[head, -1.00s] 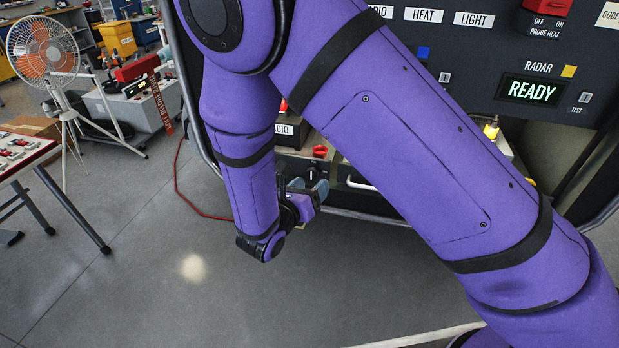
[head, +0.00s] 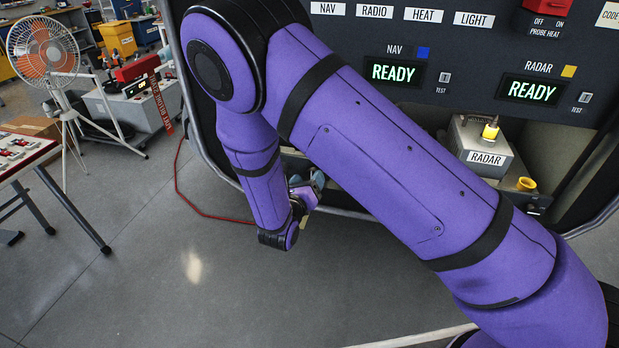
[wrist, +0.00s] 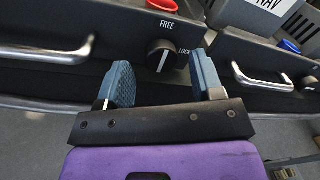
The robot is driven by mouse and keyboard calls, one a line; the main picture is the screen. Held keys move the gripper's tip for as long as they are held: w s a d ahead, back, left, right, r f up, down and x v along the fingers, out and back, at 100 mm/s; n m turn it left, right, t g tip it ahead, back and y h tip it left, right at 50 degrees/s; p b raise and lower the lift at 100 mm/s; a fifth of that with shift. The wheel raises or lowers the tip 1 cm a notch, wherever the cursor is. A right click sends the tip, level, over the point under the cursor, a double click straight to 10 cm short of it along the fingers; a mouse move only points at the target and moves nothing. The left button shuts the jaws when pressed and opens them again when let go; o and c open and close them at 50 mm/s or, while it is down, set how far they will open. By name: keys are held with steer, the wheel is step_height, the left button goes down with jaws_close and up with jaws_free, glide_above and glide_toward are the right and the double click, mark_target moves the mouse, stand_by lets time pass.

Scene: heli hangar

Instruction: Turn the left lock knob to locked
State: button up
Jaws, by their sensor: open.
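A round black lock knob (wrist: 160,58) with a white pointer line sits on a dark panel face in the wrist view. "FREE" is printed above it and "LOCK" to its right. The line runs nearly up and down, its top leaning slightly right. My gripper (wrist: 161,66) is open, with one blue-grey finger at each side of the knob in this view. Gaps show between knob and fingers; how deep the fingers reach is unclear. In the head view my gripper (head: 307,184) is small beside the panel's lower edge, and my purple arm hides the knob.
Metal handles stand left (wrist: 50,53) and right (wrist: 262,83) of the knob. A NAV box (wrist: 258,12) and a blue ring (wrist: 290,46) lie at upper right, a red ring (wrist: 166,5) above. In the head view, a RADAR box (head: 480,145) sits right; open floor lies below.

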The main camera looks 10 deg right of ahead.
steer(key=shift+x, duration=0.75)
steer(key=shift+c, duration=0.4)
steer(key=c, duration=0.8)
steer(key=shift+c, duration=0.2)
